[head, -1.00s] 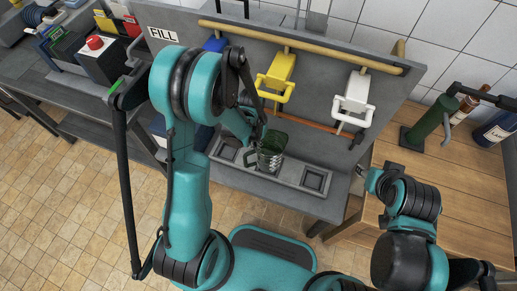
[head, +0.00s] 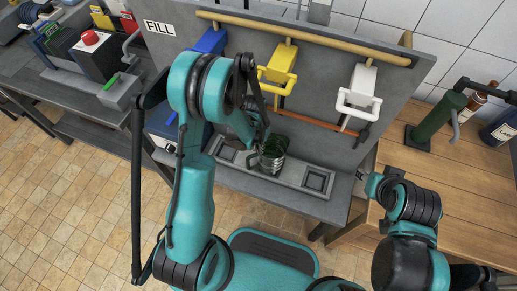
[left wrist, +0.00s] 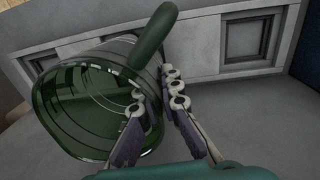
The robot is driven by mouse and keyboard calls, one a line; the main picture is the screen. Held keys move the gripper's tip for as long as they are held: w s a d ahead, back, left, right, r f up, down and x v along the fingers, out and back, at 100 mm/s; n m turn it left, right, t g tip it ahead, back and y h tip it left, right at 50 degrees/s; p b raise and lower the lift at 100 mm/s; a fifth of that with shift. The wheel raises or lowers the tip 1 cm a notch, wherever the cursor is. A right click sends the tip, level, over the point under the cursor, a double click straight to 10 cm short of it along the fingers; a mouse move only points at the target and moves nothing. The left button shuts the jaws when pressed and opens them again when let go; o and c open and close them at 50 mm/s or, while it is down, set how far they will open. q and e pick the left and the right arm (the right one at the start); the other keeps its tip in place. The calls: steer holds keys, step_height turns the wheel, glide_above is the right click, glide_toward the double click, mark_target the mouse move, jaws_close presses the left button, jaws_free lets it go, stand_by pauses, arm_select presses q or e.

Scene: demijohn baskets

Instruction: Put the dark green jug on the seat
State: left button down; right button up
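The dark green jug (head: 272,157) is a see-through ribbed vessel with a green handle. My left gripper (head: 262,138) is at the jug, in front of the grey fill panel. Square recessed seats lie in the grey ledge below the taps: a left one (head: 227,154) and a right one (head: 315,181). The jug covers the ledge between them, and I cannot tell whether it touches.
Blue (head: 211,41), yellow (head: 281,62) and white (head: 362,88) taps hang above the ledge. A wooden table (head: 455,180) at right carries a green bottle-like stand (head: 438,116) and bottles. A dark bench (head: 70,110) stands at left.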

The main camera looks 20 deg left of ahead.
arm_select(q)
steer(key=shift+f+b, duration=0.65)
steer(key=c, duration=1.7)
jaws_free()
steer(key=r+p, duration=0.2)
steer(key=r, duration=0.2)
steer(key=r+p, duration=0.2)
steer(key=r, duration=0.2)
steer(key=shift+a+r+p, duration=0.2)
steer(key=shift+r+p, duration=0.2)
